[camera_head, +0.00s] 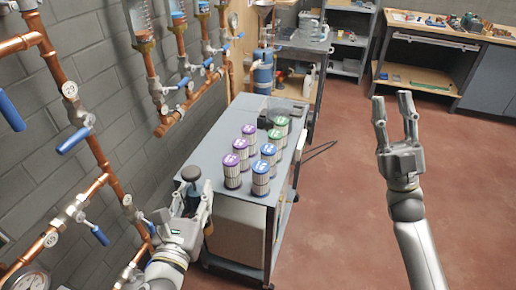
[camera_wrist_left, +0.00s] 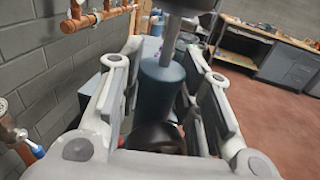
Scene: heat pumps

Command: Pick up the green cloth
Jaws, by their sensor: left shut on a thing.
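No green cloth can be made out for certain. My left gripper (camera_head: 187,203) is at the near left end of the grey cart, shut on a blue-grey cylindrical tool (camera_wrist_left: 162,88) with a metal stem.
Several numbered filter canisters (camera_head: 232,171) with purple, blue and green lids stand on the cart (camera_head: 210,150). Copper pipes (camera_head: 110,180) with blue-handled valves run along the left wall. The workbench (camera_head: 440,40) at the back holds small items.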

